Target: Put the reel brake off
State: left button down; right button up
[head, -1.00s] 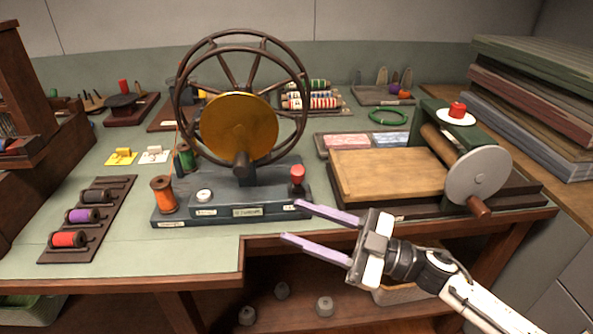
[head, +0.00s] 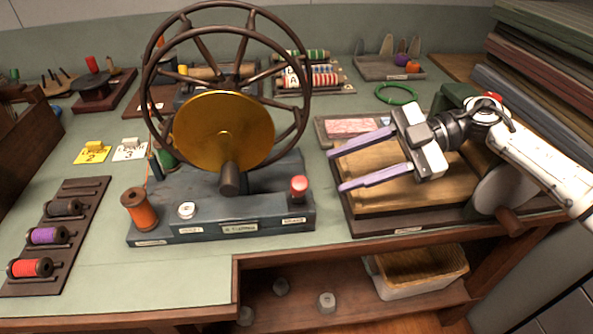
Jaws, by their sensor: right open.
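The winder stands on a dark blue-grey base (head: 215,208) and has a large brown spoked wheel (head: 222,12) with a gold disc (head: 232,135). A short red-topped knob (head: 298,184) stands upright at the base's front right corner, above a small label too small to read surely; it looks like the brake control. My right gripper (head: 334,170) is open and empty, its two lilac fingers pointing left at the knob. Its fingertips are a little right of the knob and apart from it, over the wooden board's left edge. My left gripper is out of view.
An orange spool (head: 140,209) and a white button (head: 187,210) are at the base's left. A roller press with a wooden board (head: 385,196) lies under my right gripper. A spool rack (head: 78,200) is at left. Bare green tabletop (head: 150,285) lies in front.

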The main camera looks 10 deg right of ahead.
aim_at(307, 183)
jog(key=x, duration=0.5)
jog(key=p+x, duration=0.1)
jog(key=x, duration=0.2)
jog(key=shift+s+a+r, duration=0.1)
jog(key=shift+s+a, duration=0.2)
jog(key=shift+s, duration=0.05)
jog(key=shift+a+f, duration=0.25)
jog(key=shift+a, duration=0.2)
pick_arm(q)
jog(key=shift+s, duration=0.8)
pick_arm(e)
jog(key=shift+a, duration=0.1)
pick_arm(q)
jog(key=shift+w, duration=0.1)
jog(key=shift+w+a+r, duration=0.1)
pick_arm(e)
jog(key=shift+w, duration=0.1)
grip_shut()
